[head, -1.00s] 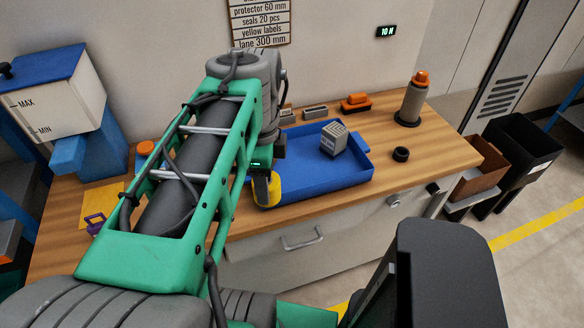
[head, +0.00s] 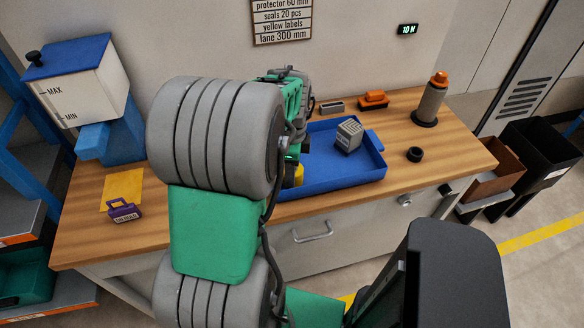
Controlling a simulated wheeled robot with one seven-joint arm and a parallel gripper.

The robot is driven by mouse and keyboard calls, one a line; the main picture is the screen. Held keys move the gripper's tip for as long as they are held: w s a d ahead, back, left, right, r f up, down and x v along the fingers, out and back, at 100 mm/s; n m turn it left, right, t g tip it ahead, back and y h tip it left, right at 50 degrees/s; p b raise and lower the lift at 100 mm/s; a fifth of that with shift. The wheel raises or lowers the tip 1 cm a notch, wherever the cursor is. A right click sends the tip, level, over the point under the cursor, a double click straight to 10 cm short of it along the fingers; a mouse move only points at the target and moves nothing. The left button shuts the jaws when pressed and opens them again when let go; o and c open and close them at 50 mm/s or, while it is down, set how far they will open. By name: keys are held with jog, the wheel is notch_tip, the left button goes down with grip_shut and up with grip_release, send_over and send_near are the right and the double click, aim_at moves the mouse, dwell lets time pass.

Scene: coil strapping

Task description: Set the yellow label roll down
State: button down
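The yellow label roll (head: 298,176) shows as a small yellow patch at the left end of the blue tray (head: 345,183), mostly hidden behind my arm. My gripper (head: 292,172) is at the roll, its dark finger against the yellow, and the roll has moved along with it, so it appears shut on the roll. Most of the gripper is hidden by my arm. I cannot tell whether the roll touches the tray floor. A grey box with a printed label (head: 349,134) stands in the tray.
On the wooden bench (head: 440,150) are a black ring (head: 415,154), an orange-topped grey cylinder (head: 430,102), an orange-and-black item (head: 373,99), a purple tagged item (head: 124,211), a yellow sheet (head: 121,187) and a blue-lidded dispenser (head: 83,90). The bench's right front is clear.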

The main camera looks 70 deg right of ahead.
jog(key=shift+f, duration=0.1)
jog(key=shift+f, duration=0.15)
jog(key=c, duration=0.6)
grip_release()
